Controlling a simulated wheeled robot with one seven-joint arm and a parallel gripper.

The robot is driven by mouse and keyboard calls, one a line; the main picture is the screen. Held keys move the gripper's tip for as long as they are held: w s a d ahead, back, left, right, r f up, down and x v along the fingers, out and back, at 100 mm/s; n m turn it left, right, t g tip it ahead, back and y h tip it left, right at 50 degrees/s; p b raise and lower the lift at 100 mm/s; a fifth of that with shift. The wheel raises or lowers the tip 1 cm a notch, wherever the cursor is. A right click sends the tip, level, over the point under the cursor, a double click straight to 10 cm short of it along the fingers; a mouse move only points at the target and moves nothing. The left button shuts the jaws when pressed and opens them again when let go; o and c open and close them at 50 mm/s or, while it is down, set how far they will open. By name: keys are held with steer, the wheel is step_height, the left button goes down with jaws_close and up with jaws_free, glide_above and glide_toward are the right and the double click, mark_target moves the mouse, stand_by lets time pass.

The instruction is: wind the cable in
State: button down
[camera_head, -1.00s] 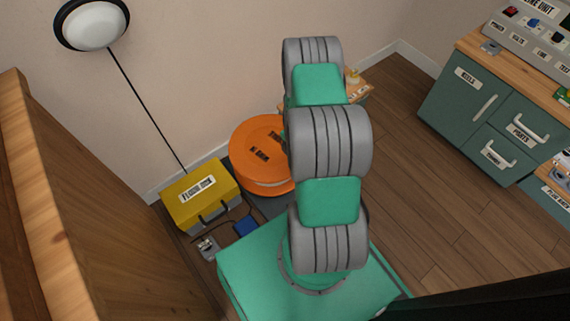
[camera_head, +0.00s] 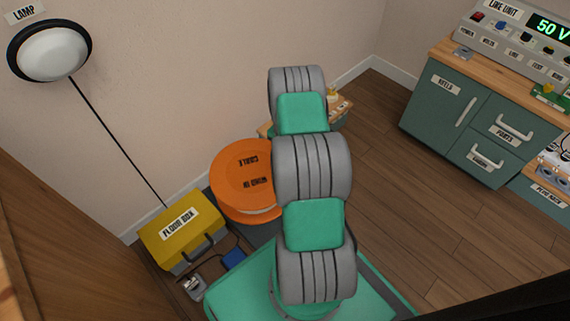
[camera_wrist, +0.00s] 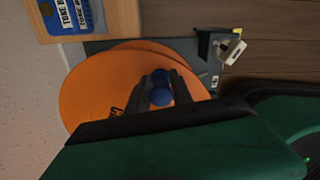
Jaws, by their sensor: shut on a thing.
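The orange cable reel (camera_head: 232,172) lies flat on the floor at the room's back wall, its top lettered "CABLE" and "WIND IN", upside down in the head view. The reel also fills the middle of the wrist view (camera_wrist: 90,88). A blue knob (camera_wrist: 160,96) stands on its top. My gripper (camera_wrist: 158,88) is shut on this knob, with a dark finger on each side. In the head view my arm hides the gripper, the knob and the reel's right part.
A yellow floor box (camera_head: 180,232) stands left of the reel, with a line running up to the wall lamp (camera_head: 50,50). A small wooden stand (camera_wrist: 85,18) is beside the reel. Green cabinets (camera_head: 450,110) stand at right. The floor between is clear.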

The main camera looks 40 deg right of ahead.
mark_target(269, 148)
steer(key=w+n+b, duration=0.1)
steer(key=w+n, duration=0.1)
steer(key=w, duration=0.1)
steer(key=w+n+b, duration=0.2)
steer(key=w, duration=0.1)
steer(key=shift+w+a+f, duration=0.1)
steer(key=shift+a+f, duration=0.1)
steer(key=shift+w+a+n+b, duration=0.2)
steer(key=shift+w+n+b, duration=0.1)
steer(key=shift+w+n, duration=0.3)
steer(key=shift+w+a+n+b, duration=0.15)
steer(key=shift+w+n+b, duration=0.15)
steer(key=shift+w+n, duration=0.3)
steer(key=shift+s, duration=0.1)
steer(key=c, duration=1.4)
jaws_free()
steer(key=shift+a+r, duration=0.1)
steer(key=shift+o, duration=0.6)
steer(key=shift+d, duration=0.3)
step_height(269, 148, up, 8)
steer(key=p, duration=0.3)
